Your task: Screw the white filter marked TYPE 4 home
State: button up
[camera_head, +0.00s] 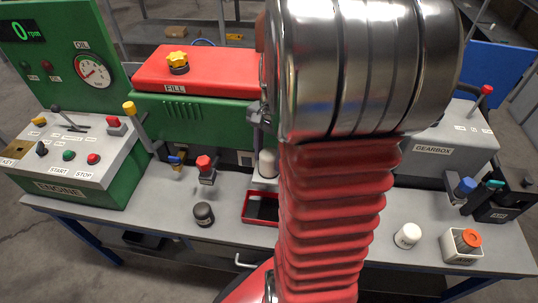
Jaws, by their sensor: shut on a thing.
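A pale, whitish cylinder (267,163), which looks like the filter, stands upright at the engine's front, above a red-rimmed tray (262,223). My own arm hides its right side, and no marking is readable on it. My gripper (260,120) shows only in part, as grey metal at the left edge of my arm just above this cylinder. It is shut on the cylinder, though the contact itself is mostly hidden. Whether the cylinder is fully seated cannot be seen. Another white cylinder (408,236) stands on the bench to the right, with small unreadable marking on its side.
A black cylinder (204,213) stands on the bench left of the tray. A white box (462,246) with an orange-topped item is at the right. The engine panel (75,160), red fill cover (190,72) and gearbox (440,150) stand around.

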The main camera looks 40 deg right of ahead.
jog(key=shift+c, duration=0.8)
jog(key=m, duration=0.3)
jog(key=shift+m+t, duration=0.4)
jog(key=shift+m, duration=1.3)
jog(key=shift+m, duration=0.8)
jog(key=m, duration=0.4)
jog(key=shift+w+m+t+h, duration=0.1)
jog(key=shift+m+t+h, duration=0.2)
jog(key=shift+m, duration=0.6)
grip_shut()
jog(key=o, duration=1.3)
grip_release()
jog(key=shift+o, duration=0.2)
